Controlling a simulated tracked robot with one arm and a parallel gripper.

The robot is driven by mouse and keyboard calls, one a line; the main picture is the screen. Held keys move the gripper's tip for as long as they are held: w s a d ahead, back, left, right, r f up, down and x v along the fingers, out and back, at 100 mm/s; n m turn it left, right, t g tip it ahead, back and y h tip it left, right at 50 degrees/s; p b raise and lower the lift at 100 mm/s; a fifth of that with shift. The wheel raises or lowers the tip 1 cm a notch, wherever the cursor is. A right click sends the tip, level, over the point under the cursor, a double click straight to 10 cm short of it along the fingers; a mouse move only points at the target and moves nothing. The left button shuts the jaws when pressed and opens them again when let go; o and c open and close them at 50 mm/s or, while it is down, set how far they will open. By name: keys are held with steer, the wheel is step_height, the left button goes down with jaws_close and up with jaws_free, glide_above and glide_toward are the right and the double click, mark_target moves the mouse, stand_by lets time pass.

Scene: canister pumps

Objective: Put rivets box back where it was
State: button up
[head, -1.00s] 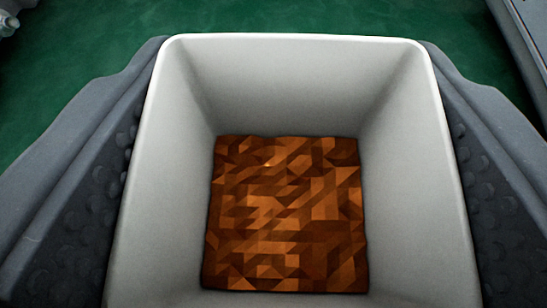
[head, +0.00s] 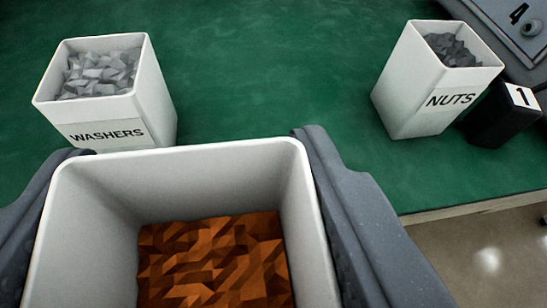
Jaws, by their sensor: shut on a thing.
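My gripper (head: 190,150) is shut on a white open-topped box, which I take to be the rivets box (head: 225,175). Its grey fingers press on the left and right outer walls. The box holds copper-brown faceted pieces (head: 215,260) low inside it. Its front label is not in view, and its underside is hidden, so I cannot tell its height over the surface.
A white box labelled WASHERS (head: 150,95) stands at the left on the green tabletop (head: 270,80). A white box labelled NUTS (head: 405,90) stands at the right, beside a black block marked 1 (head: 500,118). Green surface between them is clear. The table's edge (head: 470,208) is at right.

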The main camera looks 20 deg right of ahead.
steer(key=shift+s+f, duration=0.15)
steer(key=shift+w+d+p, duration=0.15)
steer(key=shift+w+p, duration=0.2)
steer(key=shift+p, duration=0.05)
steer(key=w+d+f, duration=0.1)
steer(key=w+d, duration=0.1)
steer(key=w, duration=0.2)
steer(key=w+d+f+b, duration=0.1)
steer(key=w+d+f, duration=0.1)
steer(key=w, duration=0.3)
steer(key=w+d+f, duration=0.2)
steer(key=w, duration=0.2)
steer(key=shift+w+d+b, duration=0.1)
steer(key=shift+w+b, duration=0.25)
steer(key=shift+w, duration=0.05)
steer(key=o, duration=1.2)
steer(key=shift+c, duration=0.2)
